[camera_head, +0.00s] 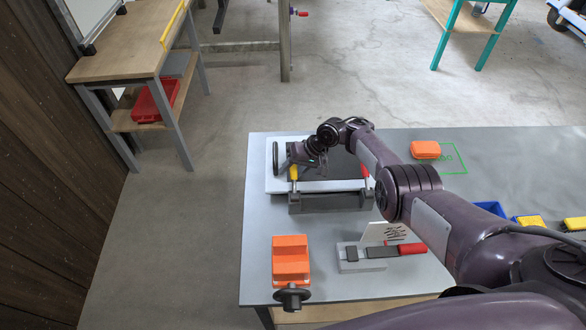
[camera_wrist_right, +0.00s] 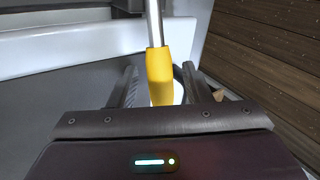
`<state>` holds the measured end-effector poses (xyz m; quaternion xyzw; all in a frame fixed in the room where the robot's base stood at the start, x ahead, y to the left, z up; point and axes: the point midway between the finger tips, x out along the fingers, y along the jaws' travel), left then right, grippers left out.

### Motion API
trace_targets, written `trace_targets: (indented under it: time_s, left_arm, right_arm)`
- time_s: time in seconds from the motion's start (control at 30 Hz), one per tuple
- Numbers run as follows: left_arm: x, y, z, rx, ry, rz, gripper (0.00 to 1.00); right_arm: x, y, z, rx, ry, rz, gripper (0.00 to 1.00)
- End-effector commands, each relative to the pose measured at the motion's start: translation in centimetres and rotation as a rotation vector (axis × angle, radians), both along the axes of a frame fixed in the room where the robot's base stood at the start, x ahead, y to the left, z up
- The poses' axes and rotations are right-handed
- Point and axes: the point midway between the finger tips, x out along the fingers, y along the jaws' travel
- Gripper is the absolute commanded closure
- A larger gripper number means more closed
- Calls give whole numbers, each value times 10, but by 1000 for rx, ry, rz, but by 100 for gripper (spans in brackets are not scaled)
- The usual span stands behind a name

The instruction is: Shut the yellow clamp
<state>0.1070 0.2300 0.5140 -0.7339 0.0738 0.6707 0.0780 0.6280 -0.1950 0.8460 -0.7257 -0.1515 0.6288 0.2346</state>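The yellow clamp (camera_head: 293,173) is at the left end of the grey fixture (camera_head: 328,203) on the table, by the front edge of a white tray-like part (camera_head: 272,186). My right gripper (camera_head: 293,163) is at the clamp's yellow handle and partly covers it in the head view. In the right wrist view, the yellow handle (camera_wrist_right: 160,75) on its metal rod stands between the two fingers of the right gripper (camera_wrist_right: 159,88). Gaps show on both sides of the handle, so the fingers are open around it. My left gripper is not in view.
A red-handled clamp (camera_head: 365,172) sits at the fixture's right end. An orange vise (camera_head: 290,258) and a grey block with a red-handled tool (camera_head: 411,248) are nearer. An orange case (camera_head: 425,150) lies at the right. The table (camera_head: 262,225) is bare at its left edge.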

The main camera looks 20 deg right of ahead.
Motion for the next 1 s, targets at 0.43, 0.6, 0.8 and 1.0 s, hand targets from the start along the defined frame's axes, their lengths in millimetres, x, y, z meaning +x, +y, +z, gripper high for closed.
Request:
trace_targets:
  time_s: [0.43,0.6,0.8,1.0]
  left_arm:
    - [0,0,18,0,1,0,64]
    - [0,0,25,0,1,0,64]
    - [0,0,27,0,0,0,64]
    - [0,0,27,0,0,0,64]
  right_arm:
    - [-4,-18,32,-3,-4,-1,56]
    - [-9,-32,53,0,-2,0,56]
    - [-12,-40,65,-1,0,1,56]
    - [-12,-40,65,0,1,1,56]
